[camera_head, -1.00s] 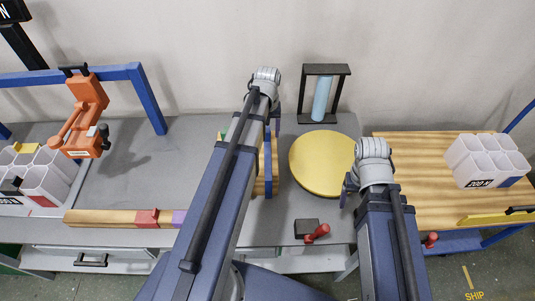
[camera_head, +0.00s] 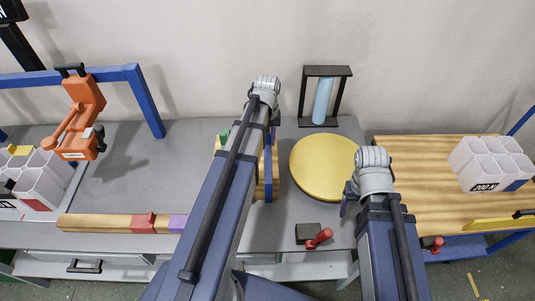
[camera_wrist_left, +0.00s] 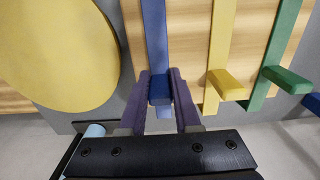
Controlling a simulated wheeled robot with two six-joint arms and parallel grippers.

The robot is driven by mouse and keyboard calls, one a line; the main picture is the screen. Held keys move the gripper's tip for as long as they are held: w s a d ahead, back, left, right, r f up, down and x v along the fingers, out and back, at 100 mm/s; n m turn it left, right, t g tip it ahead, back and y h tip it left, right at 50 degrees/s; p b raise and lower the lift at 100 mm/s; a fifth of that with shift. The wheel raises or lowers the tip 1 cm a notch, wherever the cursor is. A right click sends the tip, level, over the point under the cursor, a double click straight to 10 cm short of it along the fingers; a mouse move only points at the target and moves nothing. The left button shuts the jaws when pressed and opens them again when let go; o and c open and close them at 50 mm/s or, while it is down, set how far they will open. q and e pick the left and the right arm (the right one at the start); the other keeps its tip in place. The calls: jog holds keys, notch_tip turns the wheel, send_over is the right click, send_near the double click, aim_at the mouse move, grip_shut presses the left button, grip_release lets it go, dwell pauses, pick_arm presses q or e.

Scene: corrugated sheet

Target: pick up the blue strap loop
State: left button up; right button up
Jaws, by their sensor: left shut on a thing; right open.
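The blue strap loop (camera_wrist_left: 154,35) runs down from the top of the left wrist view, over a wooden board. Its thick blue end lies between the two purple fingers of my left gripper (camera_wrist_left: 160,76), which is shut on it. In the head view the strap shows as a blue strip (camera_head: 268,182) beside my left arm, which hides much of the board and my left fingers. My right gripper (camera_head: 347,197) is open, near the right edge of the yellow disc, and seems empty.
Yellow (camera_wrist_left: 222,50) and green (camera_wrist_left: 282,45) straps lie beside the blue one. The yellow disc (camera_head: 320,168) is just right of the board. A black frame (camera_head: 304,95) with a light-blue cylinder stands behind it.

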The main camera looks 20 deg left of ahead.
pick_arm(q)
grip_shut()
jog(key=shift+r, duration=0.15)
